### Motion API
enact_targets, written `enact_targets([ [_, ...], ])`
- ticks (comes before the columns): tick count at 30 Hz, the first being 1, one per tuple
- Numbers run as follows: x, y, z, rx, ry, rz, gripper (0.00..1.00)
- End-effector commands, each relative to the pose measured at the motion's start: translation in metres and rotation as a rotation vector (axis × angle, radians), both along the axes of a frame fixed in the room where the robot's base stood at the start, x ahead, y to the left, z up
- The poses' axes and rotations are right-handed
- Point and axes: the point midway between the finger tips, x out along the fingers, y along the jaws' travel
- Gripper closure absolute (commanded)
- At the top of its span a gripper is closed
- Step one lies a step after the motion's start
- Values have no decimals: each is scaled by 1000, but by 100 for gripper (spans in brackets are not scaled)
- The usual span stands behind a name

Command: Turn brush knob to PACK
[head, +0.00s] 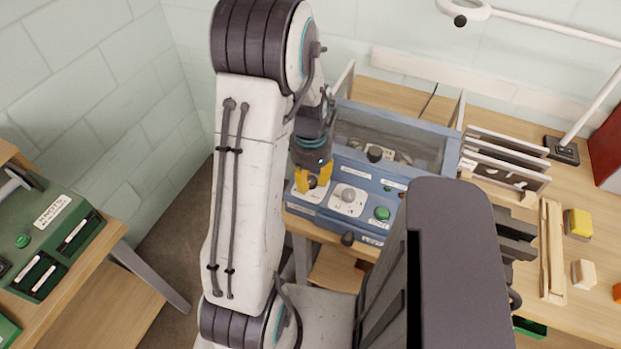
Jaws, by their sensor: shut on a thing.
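The blue machine (410,180) stands on the wooden bench, with knobs and a green button (382,213) on its front panel. My gripper (312,182) has yellow fingers and points down at the panel's left end. It is shut on a small dark knob there, over a white plate (307,195). The fingers hide most of this knob, and I cannot read its marks or its setting. A grey knob (348,195) on another white plate is just to the right of my gripper. A dark knob (348,239) sits lower on the front.
A green unit (50,240) with a green button is on a bench at the left. A rack of upright panels (505,160), yellow block (578,223) and lamp base (562,150) are on the right. My arm and column hide much of the middle.

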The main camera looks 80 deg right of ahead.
Motion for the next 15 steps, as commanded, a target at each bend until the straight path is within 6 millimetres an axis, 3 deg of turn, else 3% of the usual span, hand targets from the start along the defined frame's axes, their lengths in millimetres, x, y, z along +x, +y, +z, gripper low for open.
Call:
enact_targets([
  [15, 0, 2, -3, 6, -1, 355, 100],
])
